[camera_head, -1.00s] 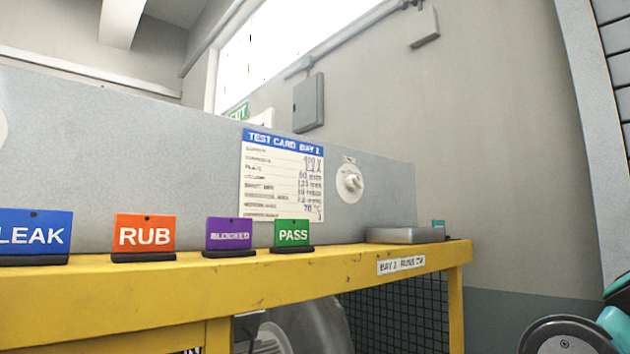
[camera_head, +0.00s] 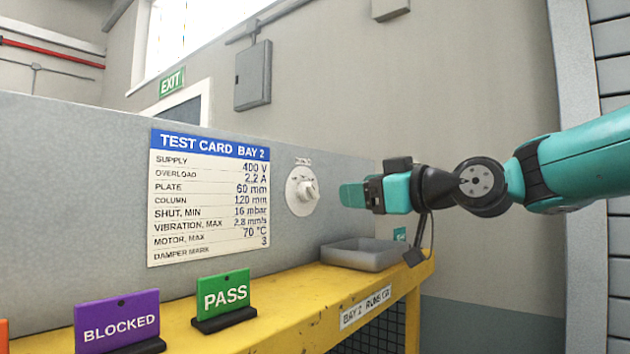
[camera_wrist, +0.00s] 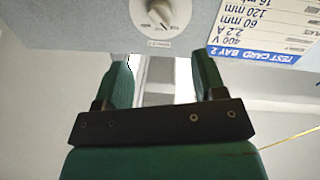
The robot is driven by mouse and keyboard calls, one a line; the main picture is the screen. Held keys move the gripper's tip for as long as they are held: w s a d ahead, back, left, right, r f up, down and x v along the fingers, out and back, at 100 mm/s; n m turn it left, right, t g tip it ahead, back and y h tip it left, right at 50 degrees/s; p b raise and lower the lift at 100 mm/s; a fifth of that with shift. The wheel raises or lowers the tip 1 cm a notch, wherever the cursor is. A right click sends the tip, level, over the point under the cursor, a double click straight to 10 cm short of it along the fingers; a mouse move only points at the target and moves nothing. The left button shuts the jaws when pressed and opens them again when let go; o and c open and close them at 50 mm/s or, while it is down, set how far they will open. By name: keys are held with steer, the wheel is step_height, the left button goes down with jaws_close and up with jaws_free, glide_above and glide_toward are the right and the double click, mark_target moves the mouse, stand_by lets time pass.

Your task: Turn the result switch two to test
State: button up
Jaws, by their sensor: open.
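The switch is a white round dial with a raised knob (camera_head: 305,191) on the grey panel, right of the test card. In the wrist view the switch (camera_wrist: 160,14) shows at the top, beyond the fingertips; its small label is too small to read. My gripper (camera_head: 352,195) is just right of the switch in the head view, apart from it. In the wrist view my gripper (camera_wrist: 160,75) has its two green fingers spread, with nothing between them. The knob's pointing direction is hard to tell.
The test card for bay 2 (camera_head: 208,200) is on the panel. A grey tray (camera_head: 362,254) sits on the yellow bench (camera_head: 290,310) below my gripper. A green PASS sign (camera_head: 224,295) and a purple BLOCKED sign (camera_head: 117,322) stand left along the bench.

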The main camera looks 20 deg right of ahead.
mark_target(315, 191)
steer(key=p+x, duration=0.4)
steer(key=x, duration=0.6)
steer(key=shift+r+p, duration=0.15)
steer(key=shift+p, duration=0.15)
steer(key=shift+w+a, duration=0.3)
steer(key=shift+w, duration=0.25)
steer(key=c, duration=0.9)
